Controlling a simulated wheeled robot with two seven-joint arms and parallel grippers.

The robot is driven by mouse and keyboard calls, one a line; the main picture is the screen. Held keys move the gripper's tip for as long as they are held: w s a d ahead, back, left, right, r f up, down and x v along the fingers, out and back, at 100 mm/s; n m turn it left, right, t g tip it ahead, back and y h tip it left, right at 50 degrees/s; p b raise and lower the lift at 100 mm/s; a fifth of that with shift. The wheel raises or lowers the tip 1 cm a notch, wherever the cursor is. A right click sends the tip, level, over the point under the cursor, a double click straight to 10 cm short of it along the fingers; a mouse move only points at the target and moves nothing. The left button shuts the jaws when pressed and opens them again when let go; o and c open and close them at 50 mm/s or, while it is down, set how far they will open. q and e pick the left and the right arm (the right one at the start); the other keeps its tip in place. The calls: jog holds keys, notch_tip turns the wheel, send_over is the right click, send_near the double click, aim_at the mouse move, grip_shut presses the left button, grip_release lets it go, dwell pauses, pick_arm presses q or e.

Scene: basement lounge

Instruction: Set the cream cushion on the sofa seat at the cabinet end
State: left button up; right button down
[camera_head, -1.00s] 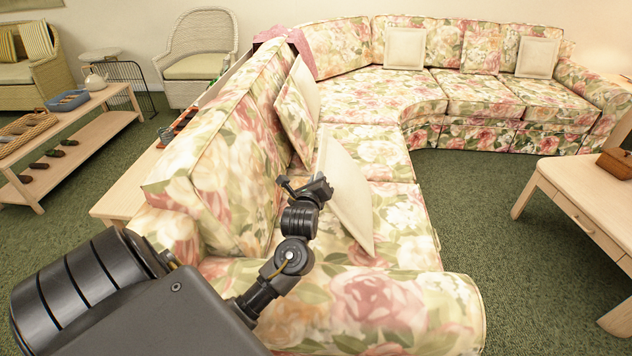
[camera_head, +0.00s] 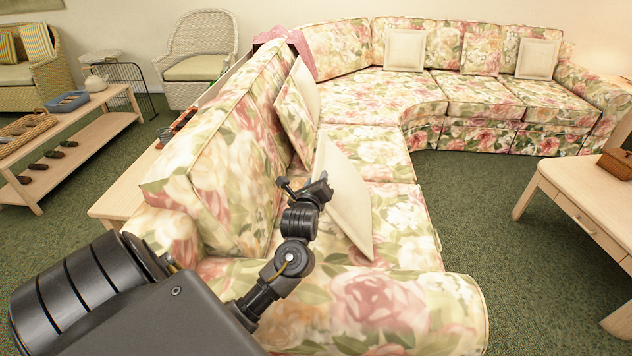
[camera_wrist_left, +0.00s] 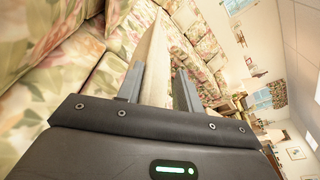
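The cream cushion (camera_head: 346,200) is tilted on edge over the near seat of the floral sofa (camera_head: 405,215). My left gripper (camera_head: 318,188) is at the cushion's left side, beside the backrest. In the left wrist view, the cushion (camera_wrist_left: 154,62) fills the space between the two fingers (camera_wrist_left: 158,88), which appear shut on it. Whether its lower corner touches the seat is unclear. My right gripper is not in view.
Floral and cream cushions (camera_head: 297,118) lean on the backrest farther along. Two cream cushions (camera_head: 405,49) stand on the far section. A low wooden piece with a drawer (camera_head: 585,205) stands right; a wooden shelf table (camera_head: 75,125) stands left.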

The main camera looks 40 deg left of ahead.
pick_arm(q)
jog(key=shift+f, duration=0.1)
